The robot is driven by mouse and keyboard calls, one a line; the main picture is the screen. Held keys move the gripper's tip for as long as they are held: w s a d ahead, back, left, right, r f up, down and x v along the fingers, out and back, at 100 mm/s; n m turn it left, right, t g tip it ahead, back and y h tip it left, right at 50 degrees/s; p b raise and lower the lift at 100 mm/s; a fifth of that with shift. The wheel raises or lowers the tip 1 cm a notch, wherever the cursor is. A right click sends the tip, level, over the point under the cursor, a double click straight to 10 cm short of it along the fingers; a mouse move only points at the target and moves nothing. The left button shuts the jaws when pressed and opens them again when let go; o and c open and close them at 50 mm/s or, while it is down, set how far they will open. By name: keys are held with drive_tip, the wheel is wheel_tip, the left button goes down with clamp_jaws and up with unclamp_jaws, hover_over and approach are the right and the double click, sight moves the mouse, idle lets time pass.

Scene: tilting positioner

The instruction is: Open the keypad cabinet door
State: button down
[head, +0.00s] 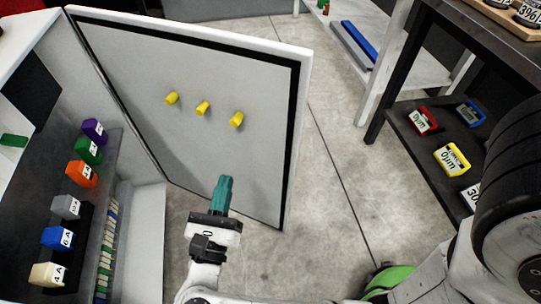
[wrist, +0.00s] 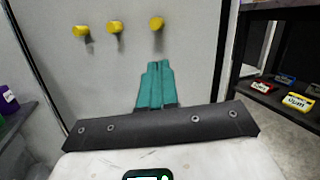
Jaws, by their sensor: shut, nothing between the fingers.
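The cabinet door (head: 270,70) stands swung wide open, its grey inner face with a black seal and three yellow pegs (head: 203,108) toward me. The door also fills much of the wrist view (wrist: 190,70). The cabinet interior at the left shows a column of coloured labelled blocks (head: 82,174). No keypad is visible. My gripper (head: 225,181), with teal fingers, is shut and empty in front of the door's inner face, below the pegs. In the wrist view the closed fingers (wrist: 155,68) point at the door; I cannot tell whether they touch it.
A dark shelf unit (head: 400,118) at the right holds red, blue and yellow labelled blocks (head: 452,160). A pale shelf with a blue bar (head: 360,40) stands at the back. Grey floor (head: 325,190) is free between door and shelf unit.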

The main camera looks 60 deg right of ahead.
drive_tip(key=s+a+f+m+g+y, duration=0.1)
drive_tip(key=s+f+m+g+y, duration=0.1)
drive_tip(key=s+f+m+g, duration=0.25)
approach(277, 152)
drive_tip(key=shift+g, duration=0.25)
drive_tip(key=d, duration=0.7)
drive_tip(key=shift+w+f, duration=0.2)
drive_tip(key=shift+w, duration=0.2)
drive_tip(key=shift+d, duration=0.1)
drive_tip(key=shift+d+n+p, duration=0.25)
drive_tip(key=shift+p, duration=0.05)
drive_tip(key=w+d+n+t, duration=0.1)
drive_tip(key=w+d, duration=0.3)
drive_tip(key=d, duration=0.7)
drive_tip(key=w+d+n+t+p, duration=0.1)
drive_tip(key=w+d, duration=0.3)
drive_tip(key=d, duration=0.8)
drive_tip(key=w+d+n+t+p, duration=0.1)
drive_tip(key=w+d+t, duration=0.1)
drive_tip(key=d, duration=0.9)
drive_tip(key=shift+w+d+t+y, duration=0.2)
drive_tip(key=shift+w+t+y, duration=0.15)
drive_tip(key=shift+w, duration=0.55)
drive_tip(key=shift+s+a, duration=0.1)
